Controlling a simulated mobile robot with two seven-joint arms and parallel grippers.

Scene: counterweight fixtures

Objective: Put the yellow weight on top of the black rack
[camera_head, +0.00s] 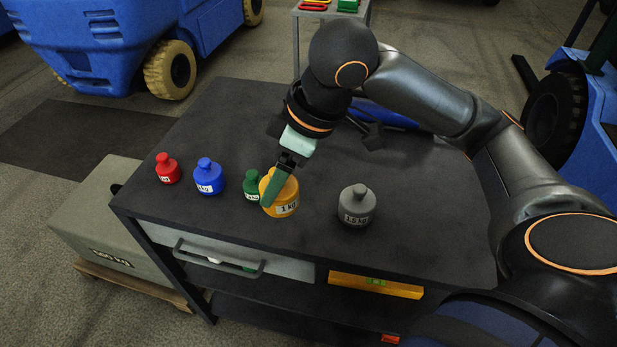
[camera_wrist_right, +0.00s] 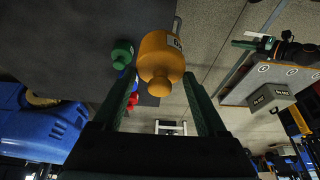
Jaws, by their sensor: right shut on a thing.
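The yellow weight (camera_head: 287,199), marked 1 kg, is near the front edge of the black-topped cart (camera_head: 300,105). My right gripper (camera_head: 279,182) comes down over it from behind, one green finger across its front left. It is shut on the weight; the wrist view shows the yellow body and knob (camera_wrist_right: 161,62) between the fingers (camera_wrist_right: 160,80). I cannot tell whether the weight touches the top or is slightly raised. No separate black rack can be made out. My left gripper is not in view.
A green weight (camera_head: 251,184) stands close left of the yellow one, then a blue (camera_head: 209,177) and a red weight (camera_head: 167,168). A grey weight (camera_head: 357,205) stands to the right. The cart top right of it is clear. A drawer handle (camera_head: 218,262) juts out in front.

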